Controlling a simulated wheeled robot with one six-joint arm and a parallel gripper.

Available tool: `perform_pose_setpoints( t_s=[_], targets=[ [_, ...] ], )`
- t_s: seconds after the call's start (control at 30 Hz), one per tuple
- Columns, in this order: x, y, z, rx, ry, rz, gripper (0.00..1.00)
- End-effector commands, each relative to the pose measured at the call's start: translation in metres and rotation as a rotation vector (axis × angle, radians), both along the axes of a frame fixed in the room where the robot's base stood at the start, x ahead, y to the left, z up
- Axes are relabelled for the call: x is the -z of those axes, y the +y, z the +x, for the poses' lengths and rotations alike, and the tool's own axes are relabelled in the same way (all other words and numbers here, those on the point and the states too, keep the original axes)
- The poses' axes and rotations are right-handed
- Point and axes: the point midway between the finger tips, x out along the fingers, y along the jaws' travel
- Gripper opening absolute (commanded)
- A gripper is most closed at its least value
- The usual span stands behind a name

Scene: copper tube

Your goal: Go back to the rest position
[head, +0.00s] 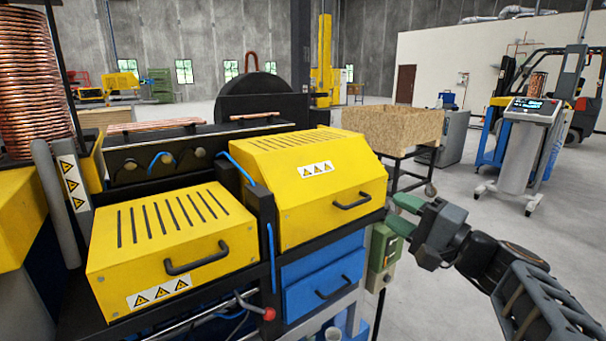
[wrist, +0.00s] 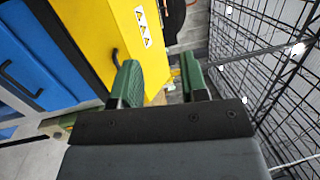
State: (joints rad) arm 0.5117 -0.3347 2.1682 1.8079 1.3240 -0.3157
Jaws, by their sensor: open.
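My gripper (head: 403,213) is at the right of the machine in the head view, beside the right end of the larger yellow cover (head: 310,180). Its green fingers are apart, with nothing seen between them. In the wrist view the two green fingers of my gripper (wrist: 160,82) stand apart, with the yellow cover (wrist: 110,40) and its black handle behind the left one. I cannot tell from these views whether a finger touches the machine. My arm reaches in from the lower right.
A smaller yellow cover (head: 170,240) and blue drawers (head: 325,285) are on the machine. A wooden crate (head: 395,128) on a cart stands behind. A grey console (head: 525,145) and a forklift (head: 575,90) are at right. A black wire fence (wrist: 270,70) runs along the wrist view's right.

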Motion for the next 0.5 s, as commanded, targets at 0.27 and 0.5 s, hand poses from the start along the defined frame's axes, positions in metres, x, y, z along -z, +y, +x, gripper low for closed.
perform_pose_setpoints(
  t_s=[0.27,0.5],
  targets=[
    [0.034,0.049,-0.022,-0.132,0.244,-0.305,0.40],
    [0.081,0.066,-0.075,-0.269,0.478,-0.847,0.40]
  ],
)
